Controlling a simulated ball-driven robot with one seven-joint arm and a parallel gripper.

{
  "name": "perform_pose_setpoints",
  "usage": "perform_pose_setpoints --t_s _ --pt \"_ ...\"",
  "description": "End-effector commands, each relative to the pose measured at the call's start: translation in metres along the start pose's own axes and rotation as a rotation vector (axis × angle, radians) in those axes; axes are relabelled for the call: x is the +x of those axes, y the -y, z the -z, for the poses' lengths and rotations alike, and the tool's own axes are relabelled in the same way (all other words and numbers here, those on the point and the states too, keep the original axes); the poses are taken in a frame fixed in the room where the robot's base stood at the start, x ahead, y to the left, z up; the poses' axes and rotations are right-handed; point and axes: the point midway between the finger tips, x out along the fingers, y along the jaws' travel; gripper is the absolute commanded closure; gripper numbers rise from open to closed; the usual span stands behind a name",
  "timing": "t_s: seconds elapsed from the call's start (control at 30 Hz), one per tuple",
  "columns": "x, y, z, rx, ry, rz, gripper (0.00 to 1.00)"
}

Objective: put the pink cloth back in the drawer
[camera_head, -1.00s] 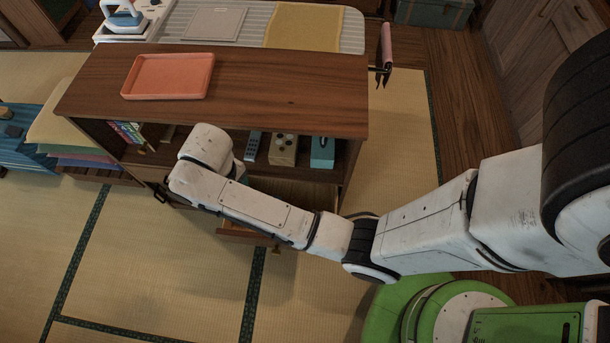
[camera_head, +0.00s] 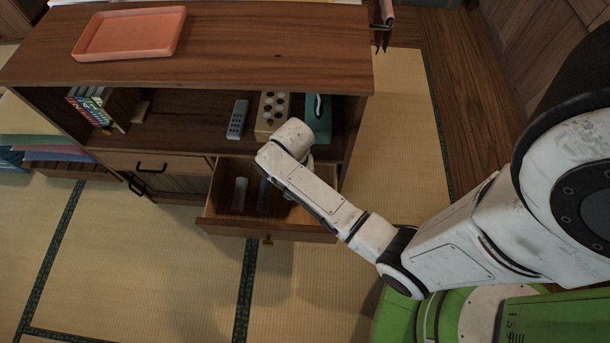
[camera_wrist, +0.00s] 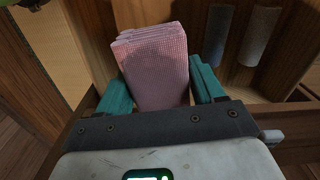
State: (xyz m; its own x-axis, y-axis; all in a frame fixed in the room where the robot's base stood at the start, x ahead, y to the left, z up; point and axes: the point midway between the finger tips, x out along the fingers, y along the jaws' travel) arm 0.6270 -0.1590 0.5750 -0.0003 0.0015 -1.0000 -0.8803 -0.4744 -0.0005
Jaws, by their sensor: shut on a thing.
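The pink cloth (camera_wrist: 155,68), folded into a checked stack, shows in the wrist view between the teal fingers of my gripper (camera_wrist: 158,82). The fingers are shut on its two sides. The wooden drawer (camera_head: 255,229) is pulled open at the lower right of the cabinet in the head view. My wrist is over the drawer's right part, and my arm hides the gripper and cloth there. I cannot tell whether the cloth touches the drawer floor.
A pale roll (camera_head: 240,194) and a blue roll (camera_head: 264,194) lie in the drawer's left part. The shelf above holds a remote (camera_head: 237,119), a box with dark round spots (camera_head: 272,115) and a teal box (camera_head: 318,118). An orange tray (camera_head: 130,34) sits on the cabinet top (camera_head: 270,50).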

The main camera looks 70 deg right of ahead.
Motion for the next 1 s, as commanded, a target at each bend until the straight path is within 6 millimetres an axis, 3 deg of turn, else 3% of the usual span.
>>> perform_pose_setpoints --t_s 0.03,0.27,0.53,1.0 --pt "0.017 -0.009 0.001 0.042 0.001 -0.002 0.66" --pt "0.040 -0.027 0.002 0.147 -0.001 -0.002 0.66" --pt "0.084 -0.027 0.002 0.148 0.000 -0.003 0.66" --pt "0.134 -0.027 0.002 0.147 -0.001 -0.002 0.66"
